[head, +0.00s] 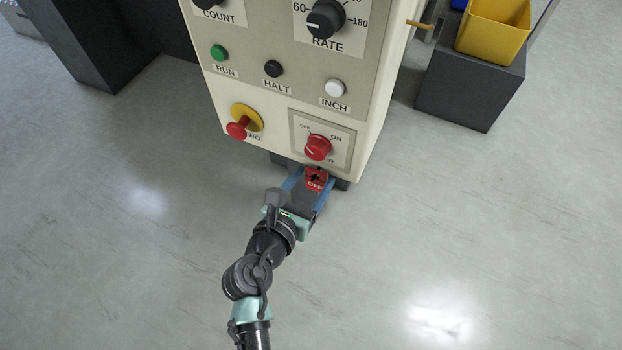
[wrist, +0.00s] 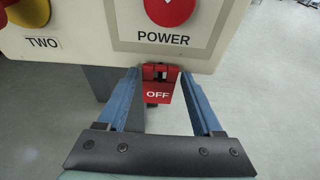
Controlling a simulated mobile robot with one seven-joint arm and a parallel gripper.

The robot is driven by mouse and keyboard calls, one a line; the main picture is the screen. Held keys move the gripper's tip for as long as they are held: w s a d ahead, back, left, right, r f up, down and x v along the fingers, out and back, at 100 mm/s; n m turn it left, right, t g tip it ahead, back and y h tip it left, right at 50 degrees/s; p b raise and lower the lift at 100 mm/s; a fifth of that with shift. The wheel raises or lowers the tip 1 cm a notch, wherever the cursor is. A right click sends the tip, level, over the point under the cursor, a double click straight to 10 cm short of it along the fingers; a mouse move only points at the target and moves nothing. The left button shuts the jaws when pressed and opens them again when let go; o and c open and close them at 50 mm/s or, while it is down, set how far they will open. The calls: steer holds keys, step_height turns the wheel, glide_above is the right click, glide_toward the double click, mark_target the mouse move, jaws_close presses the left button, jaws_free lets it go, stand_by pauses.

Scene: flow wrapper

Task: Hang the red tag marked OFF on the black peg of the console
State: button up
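The red tag marked OFF (head: 315,184) is just below the console's lower front edge, under the red power knob. It also shows in the wrist view (wrist: 158,95), lettering upright, with a dark gap in its red upper part. My gripper (head: 314,186) reaches up from below, with one blue finger on each side of the tag. In the wrist view the fingertips (wrist: 159,72) lie close to the tag's sides; I cannot tell whether they touch it. The black peg is not clearly made out; a dark spot shows at the tag's top. I cannot tell whether the tag hangs on it.
The cream console (head: 280,80) carries a red power knob (head: 318,147), a red button on a yellow disc (head: 240,125) and several smaller buttons. A yellow bin (head: 492,30) stands on a dark box (head: 468,88) at right. The floor around my arm is clear.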

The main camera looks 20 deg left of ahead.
steer(key=shift+o, duration=1.4)
steer(key=p+v, duration=0.6)
steer(key=v, duration=0.7)
